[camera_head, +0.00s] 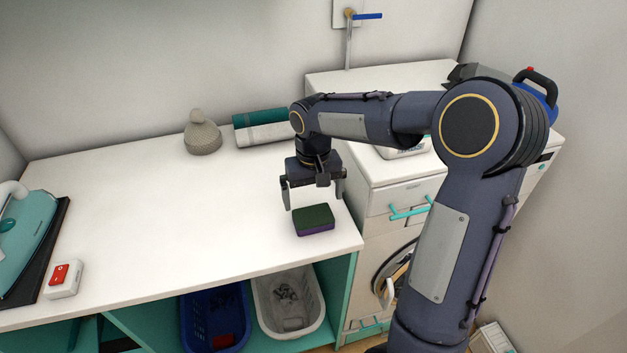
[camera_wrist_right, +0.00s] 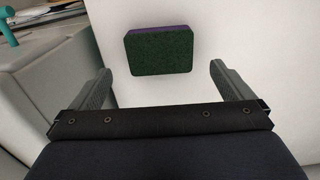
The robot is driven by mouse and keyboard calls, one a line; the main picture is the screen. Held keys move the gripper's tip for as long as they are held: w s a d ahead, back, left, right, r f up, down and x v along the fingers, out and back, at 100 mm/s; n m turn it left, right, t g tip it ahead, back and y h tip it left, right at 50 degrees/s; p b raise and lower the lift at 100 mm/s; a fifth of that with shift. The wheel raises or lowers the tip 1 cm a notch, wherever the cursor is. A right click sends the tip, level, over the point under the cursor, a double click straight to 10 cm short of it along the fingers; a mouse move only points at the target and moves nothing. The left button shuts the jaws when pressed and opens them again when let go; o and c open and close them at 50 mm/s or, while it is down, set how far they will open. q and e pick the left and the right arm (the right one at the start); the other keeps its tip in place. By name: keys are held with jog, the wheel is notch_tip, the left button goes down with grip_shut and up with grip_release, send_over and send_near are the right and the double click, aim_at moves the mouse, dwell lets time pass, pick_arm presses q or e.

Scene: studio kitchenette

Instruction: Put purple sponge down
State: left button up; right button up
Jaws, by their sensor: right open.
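The purple sponge (camera_head: 314,220) has a dark green top and a purple side. It lies flat on the white counter (camera_head: 200,225), near its right end. My right gripper (camera_head: 315,203) is open and empty, with its fingers above and just behind the sponge in the head view. In the right wrist view the sponge (camera_wrist_right: 159,49) lies beyond the two spread fingertips (camera_wrist_right: 161,78), apart from both. My left gripper is not in view.
A grey knitted hat (camera_head: 202,136) and a teal and white roll (camera_head: 262,128) are at the counter's back. A teal iron-like object (camera_head: 28,235) and a white box with a red top (camera_head: 62,279) are at left. Blue (camera_head: 188,318) and white (camera_head: 262,310) baskets stand below.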

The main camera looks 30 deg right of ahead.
aim_at(314, 216)
jog(key=s+a+r+t+y, duration=0.1)
jog(key=s+a+r+t, duration=0.1)
jog(key=s+r, duration=0.7)
jog(key=s+a+f+t+y, duration=0.1)
jog(key=s+a+f, duration=0.1)
jog(key=s, duration=0.4)
jog(key=s+a+f+n+t+y, duration=0.1)
jog(key=s+a+f+t, duration=0.1)
jog(key=s, duration=0.5)
jog(key=shift+a+f+t+y, duration=0.3)
jog(key=shift+a+y, duration=0.1)
jog(key=shift+a, duration=0.2)
